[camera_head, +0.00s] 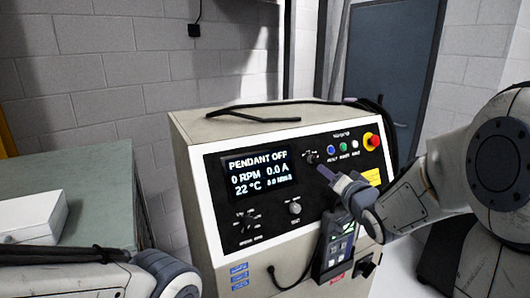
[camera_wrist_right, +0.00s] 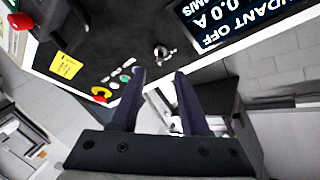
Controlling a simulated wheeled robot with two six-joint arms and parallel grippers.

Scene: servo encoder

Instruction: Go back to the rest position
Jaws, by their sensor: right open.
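My right gripper (camera_head: 328,178) is in front of the control panel, just below a small selector knob (camera_head: 310,157) in the head view. In the right wrist view its two dark fingers (camera_wrist_right: 159,73) stand apart with nothing held between them. The knob (camera_wrist_right: 163,53) shows there just beyond the fingertips; I cannot tell the exact gap. My left arm shows only as links at the lower left of the head view, and its gripper is out of sight.
The beige cabinet (camera_head: 188,128) has a display (camera_head: 259,174) reading "PENDANT OFF" and 0 RPM. A red stop button (camera_head: 371,141) is at its upper right. A handheld pendant (camera_head: 334,248) hangs low on the front. A black cable (camera_head: 255,117) lies on top. A green-grey table (camera_head: 105,190) holds a white box (camera_head: 32,218).

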